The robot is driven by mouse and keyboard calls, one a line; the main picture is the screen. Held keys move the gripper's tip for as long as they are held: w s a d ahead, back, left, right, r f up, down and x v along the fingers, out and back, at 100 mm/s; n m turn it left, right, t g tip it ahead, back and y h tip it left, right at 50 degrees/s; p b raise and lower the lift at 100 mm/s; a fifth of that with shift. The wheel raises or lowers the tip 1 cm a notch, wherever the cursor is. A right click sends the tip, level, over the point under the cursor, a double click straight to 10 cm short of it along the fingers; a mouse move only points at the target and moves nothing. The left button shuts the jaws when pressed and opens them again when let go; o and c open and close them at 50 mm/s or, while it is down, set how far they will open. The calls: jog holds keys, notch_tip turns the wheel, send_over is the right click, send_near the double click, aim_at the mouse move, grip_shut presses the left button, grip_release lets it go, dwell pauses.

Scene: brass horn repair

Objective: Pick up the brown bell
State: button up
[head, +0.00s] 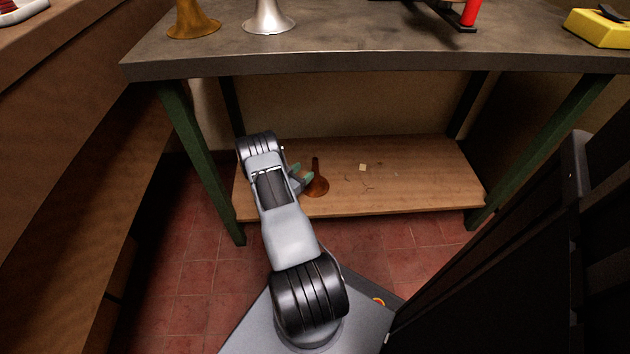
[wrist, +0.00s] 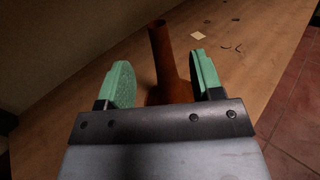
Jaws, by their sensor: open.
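The brown bell (head: 317,184) stands on the low wooden shelf under the workbench, narrow stem up and flared rim down. My gripper (head: 304,177) is beside it on its left in the head view. In the wrist view my gripper (wrist: 160,85) is open, with one green finger pad on each side of the bell. There the bell's stem (wrist: 162,50) rises between and beyond the pads, and its lower part is partly hidden by the gripper body. I cannot tell whether a pad touches the bell.
The shelf (head: 420,180) holds a small pale square (head: 362,167) and thin dark bits right of the bell. The workbench top (head: 350,45) overhangs the shelf and carries a brass bell (head: 192,20) and a silver bell (head: 269,18). Green legs (head: 200,160) flank the shelf.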

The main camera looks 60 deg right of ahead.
aim_at(313, 165)
jog(key=shift+s+d+b, duration=0.15)
jog(key=shift+d+b, duration=0.05)
jog(key=shift+d, duration=0.75)
jog(key=shift+s+d+b, duration=0.15)
jog(key=shift+d+b, duration=0.05)
jog(key=shift+d, duration=0.75)
jog(key=d, duration=0.1)
jog(key=d+b, duration=0.1)
jog(key=d, duration=0.1)
jog(key=d+b, duration=0.1)
jog(key=shift+s+d+f, duration=0.15)
jog(key=shift+s+f, duration=0.15)
jog(key=shift+s, duration=0.05)
jog(key=shift+d+r+b, duration=0.1)
jog(key=shift+d+b, duration=0.2)
jog(key=shift+d, duration=0.15)
grip_shut()
